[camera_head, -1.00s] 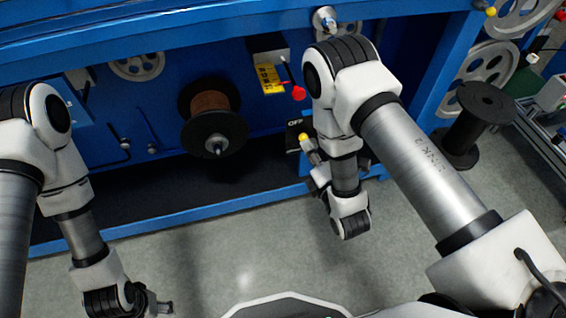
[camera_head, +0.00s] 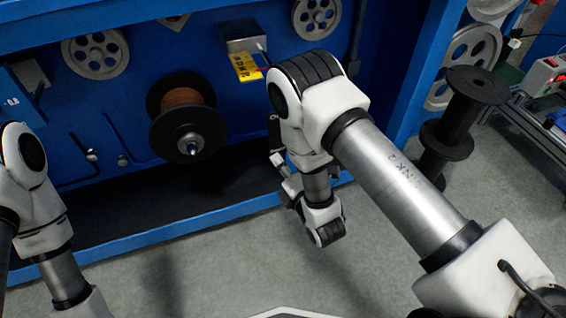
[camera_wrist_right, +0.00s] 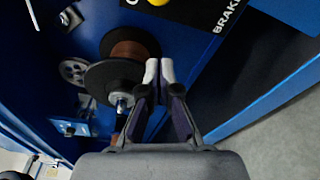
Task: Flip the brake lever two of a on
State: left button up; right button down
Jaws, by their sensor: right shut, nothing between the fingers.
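In the right wrist view, a yellow knob (camera_wrist_right: 158,2) shows at the top edge, partly cut off. It is at a black plate (camera_wrist_right: 205,14) lettered "BRAKE". The rest of this lever is out of frame, and my right arm hides it in the head view. My right gripper (camera_wrist_right: 160,70) is shut and empty, with its fingertips below the knob in the picture and apart from it. In the head view the gripper (camera_head: 278,163) is small beside the blue machine's lower front. My left arm shows at the left, with its gripper out of frame.
A spool with brown winding (camera_head: 188,115) sits on the blue machine front, left of my right arm. A grey box with a yellow label (camera_head: 247,67) is above. Black reels (camera_head: 460,120) stand at the right. The floor (camera_head: 220,260) in front is clear.

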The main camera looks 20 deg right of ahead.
jog(key=w+b, duration=0.1)
jog(key=w, duration=0.1)
jog(key=w+d+b, duration=0.1)
jog(key=w, duration=0.1)
jog(key=w+d+b, duration=0.1)
jog(key=w+b, duration=0.1)
jog(key=shift+w+d+r, duration=0.15)
jog(key=shift+d+r, duration=0.05)
jog(key=shift+r, duration=0.15)
pick_arm(q)
notch_tip(320, 180, down, 4)
jog(key=shift+f, duration=0.25)
pick_arm(e)
jog(key=shift+d+r, duration=0.1)
pick_arm(q)
jog(key=shift+s, duration=0.1)
